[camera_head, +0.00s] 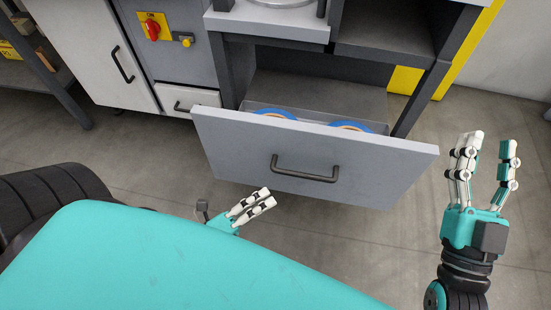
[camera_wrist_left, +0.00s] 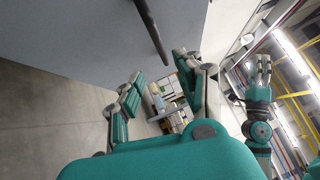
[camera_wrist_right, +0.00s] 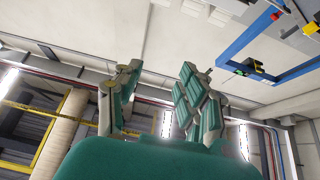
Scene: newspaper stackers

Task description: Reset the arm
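My left gripper (camera_head: 268,198) is in front of the open grey drawer (camera_head: 225,140), below and left of its dark handle (camera_head: 305,176), and apart from it. In the left wrist view its fingers (camera_wrist_left: 158,68) are spread with nothing between them; the dark handle (camera_wrist_left: 152,25) is at the top, beyond the fingertips. My right gripper (camera_head: 490,142) is raised at the right of the head view, fingers up, open and empty. Its spread fingers also show in the right wrist view (camera_wrist_right: 160,68), pointing at the ceiling.
The drawer is pulled out and holds two blue round items (camera_head: 276,113), partly hidden by its front. A white cabinet (camera_head: 95,50) and a panel with a red switch (camera_head: 153,29) stand left. A dark shelf rack (camera_head: 55,85) is at far left. Floor right of the drawer is clear.

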